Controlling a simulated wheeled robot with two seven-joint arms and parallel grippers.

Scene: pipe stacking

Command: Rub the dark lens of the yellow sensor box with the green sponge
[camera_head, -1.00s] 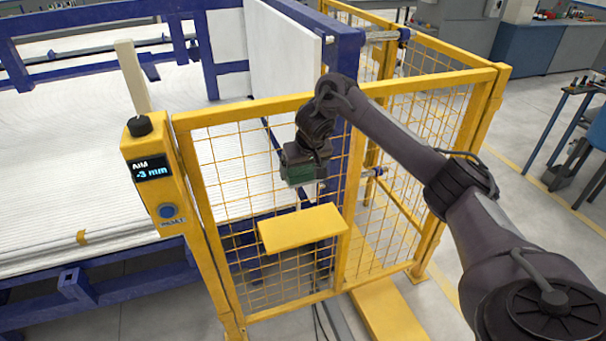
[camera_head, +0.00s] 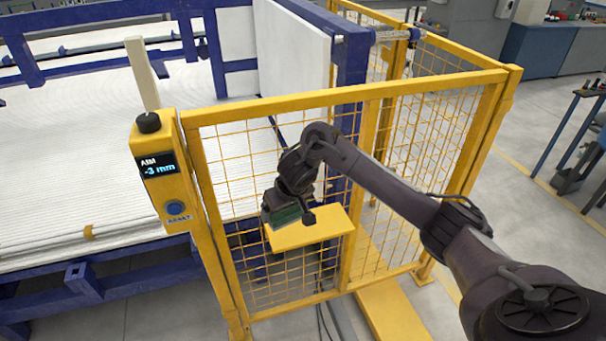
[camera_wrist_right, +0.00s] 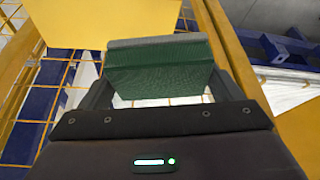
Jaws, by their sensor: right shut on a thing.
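A yellow box (camera_head: 160,180) on a post stands at the left of the head view. My right gripper (camera_head: 290,203) is shut on the green sponge (camera_head: 282,216), right of the box and by the left end of a yellow shelf. In the right wrist view, the sponge (camera_wrist_right: 165,72) sits between the fingers, with a grey layer along its far edge. My left gripper is out of view.
The yellow shelf (camera_head: 325,232) is fixed at the yellow mesh fence (camera_head: 225,170), close to the sponge. A blue frame with a white ribbed bed (camera_head: 80,140) lies behind. A pale upright bar (camera_head: 141,75) rises behind the box. Floor at the right is open.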

